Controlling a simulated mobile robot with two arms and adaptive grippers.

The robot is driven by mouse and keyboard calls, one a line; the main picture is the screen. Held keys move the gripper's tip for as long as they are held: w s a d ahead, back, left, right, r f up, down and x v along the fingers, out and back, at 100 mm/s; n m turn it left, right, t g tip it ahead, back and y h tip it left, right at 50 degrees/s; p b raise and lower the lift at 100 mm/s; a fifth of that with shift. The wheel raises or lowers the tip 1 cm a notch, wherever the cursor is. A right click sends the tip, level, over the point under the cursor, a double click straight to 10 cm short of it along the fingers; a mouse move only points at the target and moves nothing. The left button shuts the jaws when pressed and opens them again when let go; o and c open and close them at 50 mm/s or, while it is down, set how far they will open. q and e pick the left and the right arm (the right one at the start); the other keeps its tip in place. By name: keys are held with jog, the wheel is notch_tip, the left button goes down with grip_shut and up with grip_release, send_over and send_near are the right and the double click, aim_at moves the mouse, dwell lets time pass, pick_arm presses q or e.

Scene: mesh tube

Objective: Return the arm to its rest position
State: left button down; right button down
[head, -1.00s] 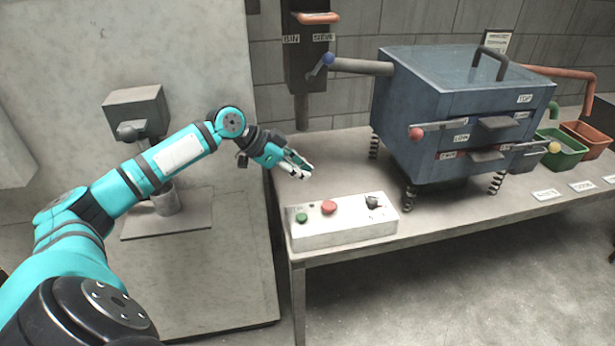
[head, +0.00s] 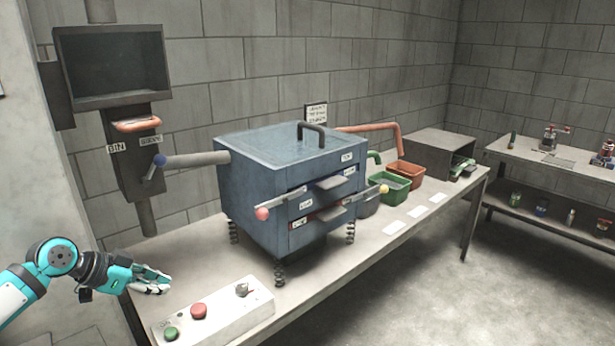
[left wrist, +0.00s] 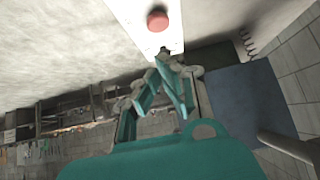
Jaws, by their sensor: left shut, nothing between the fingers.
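My left arm, teal and black, comes in at the lower left of the head view. Its gripper (head: 152,279) is shut and empty, above the near left end of the table, beside the control box. The gripper's fingers (left wrist: 168,85) also show in the left wrist view. The white control box (head: 232,312) has a green button (head: 171,333), a red button (head: 198,311) and a dark knob (head: 242,290). The red button also shows in the left wrist view (left wrist: 157,19). My right gripper is in neither view.
A blue sieve machine (head: 265,185) on springs stands on the table. A hopper (head: 138,165) with a blue-knobbed lever hangs at the left. A shelf (head: 560,165) is at the far right.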

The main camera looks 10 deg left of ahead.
pick_arm(q)
jog(key=s+d+f+g+y, duration=0.1)
jog(key=s+d+f+g, duration=0.1)
jog(key=s+d+f, duration=0.6)
jog(key=s+d+f+g, duration=0.1)
jog(key=s+d+f, duration=0.4)
jog(key=d+f, duration=0.45)
jog(key=s+d+n+y, duration=0.2)
jog(key=s+n+y, duration=0.35)
jog(key=s, duration=1.15)
notch_tip(320, 180, down, 25)
jog(key=g, duration=0.1)
jog(key=s+a+f+g+p, duration=0.1)
jog(key=s+a+f, duration=0.2)
jog(key=s+f, duration=1.4)
jog(key=shift+s+g+h, duration=0.25)
jog(key=shift+g+h, duration=0.1)
jog(key=shift+g, duration=0.05)
jog(key=shift+f, duration=0.1)
